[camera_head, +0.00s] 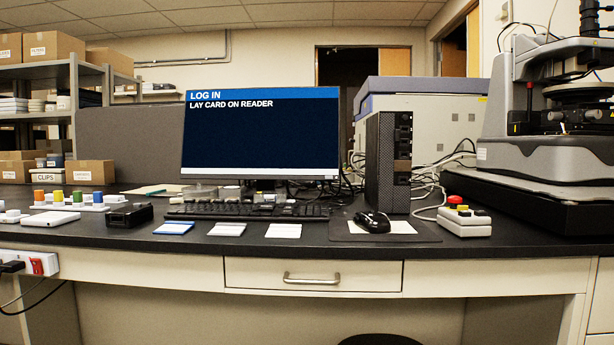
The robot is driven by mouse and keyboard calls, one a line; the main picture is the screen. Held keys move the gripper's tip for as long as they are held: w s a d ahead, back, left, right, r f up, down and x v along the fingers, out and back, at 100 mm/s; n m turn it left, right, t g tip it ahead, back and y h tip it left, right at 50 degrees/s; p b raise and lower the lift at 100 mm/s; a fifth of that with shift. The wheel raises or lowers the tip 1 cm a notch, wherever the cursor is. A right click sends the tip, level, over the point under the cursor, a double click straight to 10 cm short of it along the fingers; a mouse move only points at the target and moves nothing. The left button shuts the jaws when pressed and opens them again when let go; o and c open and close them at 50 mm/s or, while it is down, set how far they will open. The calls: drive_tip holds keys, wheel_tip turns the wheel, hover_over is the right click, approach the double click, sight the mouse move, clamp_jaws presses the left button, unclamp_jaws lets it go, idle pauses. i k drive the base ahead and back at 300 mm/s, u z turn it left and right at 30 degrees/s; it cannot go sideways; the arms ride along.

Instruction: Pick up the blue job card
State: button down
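A thin card with a blue tint and a blue edge (173,227) lies flat on the dark bench top, near its front edge and left of centre. It is the leftmost of three cards in a row in front of the keyboard. The other two are a whitish card (227,229) in the middle and another whitish card (283,231) on the right. Nothing covers the blue card. My gripper is not in view.
The monitor (260,130) reads "LOG IN, LAY CARD ON READER". The keyboard (245,211) lies just behind the cards. A small black box (130,214) is to their left, a mouse (372,221) on a mat to their right. A drawer (312,275) is below.

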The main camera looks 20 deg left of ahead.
sight(173, 228)
drive_tip(key=u, duration=3.35)
drive_tip(key=i, duration=2.5)
drive_tip(key=z, duration=0.45)
